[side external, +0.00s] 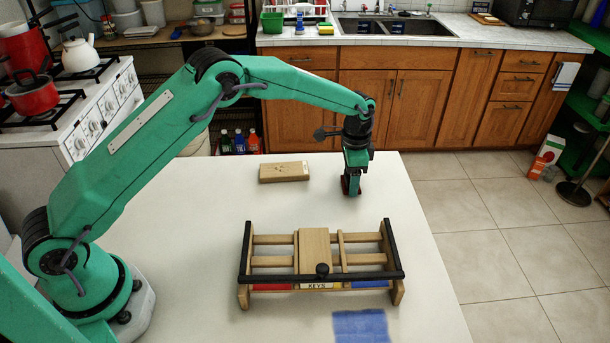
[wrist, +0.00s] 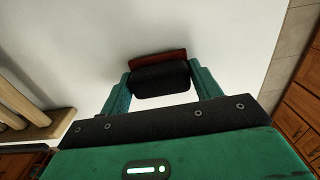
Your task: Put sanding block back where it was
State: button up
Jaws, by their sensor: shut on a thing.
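The sanding block (wrist: 160,78), black with a dark red face, is between the two green fingers of my gripper (wrist: 160,86) in the wrist view. In the side view my gripper (side external: 351,178) points down near the far right edge of the white table, shut on the block (side external: 351,186). The block is low over the table; I cannot tell if it touches. A wooden rack (side external: 246,268) with a dark front bar stands nearer the camera, with red, "KEYS" and blue labels. A wooden piece (side external: 314,250) sits in its middle section. The side sections look empty.
A loose wooden block (side external: 284,172) lies on the table (side external: 190,215) left of my gripper. A blue patch (side external: 361,326) is on the table in front of the rack. The rack also shows at the left of the wrist view (wrist: 32,128). Table space between gripper and rack is clear.

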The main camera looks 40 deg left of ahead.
jog(key=shift+f, duration=0.2)
jog(key=o, duration=1)
jog(key=shift+c, duration=0.2)
notch_tip(320, 180, up, 12)
jog(key=shift+r, duration=0.2)
dwell(0.5)
